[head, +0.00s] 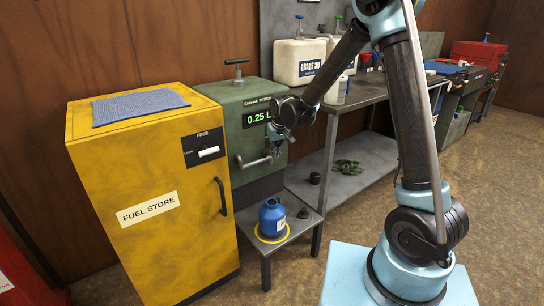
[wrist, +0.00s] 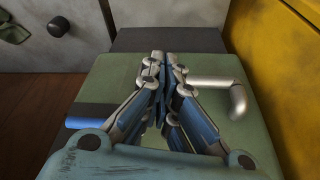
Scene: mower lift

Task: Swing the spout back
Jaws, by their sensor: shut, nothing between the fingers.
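The green dispenser (head: 240,120) has a lit display reading 0.25 L and a T-handle on top. A silver bent spout (head: 254,161) is at its front, reaching left toward the yellow cabinet. In the wrist view the spout (wrist: 215,83) runs right from beside my fingers and bends at its end. My gripper (head: 277,149) is shut and empty, close to the spout's right end; I cannot tell whether they touch. In the wrist view its fingertips (wrist: 166,58) meet and hide part of the spout. A blue bottle (head: 271,220) stands below on a small stand, inside a yellow ring.
The yellow fuel store cabinet (head: 150,205) stands close on the left, with a black door handle. A grey workbench (head: 362,92) with white canisters (head: 300,62) is on the right. A small dark cap (head: 304,213) lies beside the bottle. Floor before the stand is clear.

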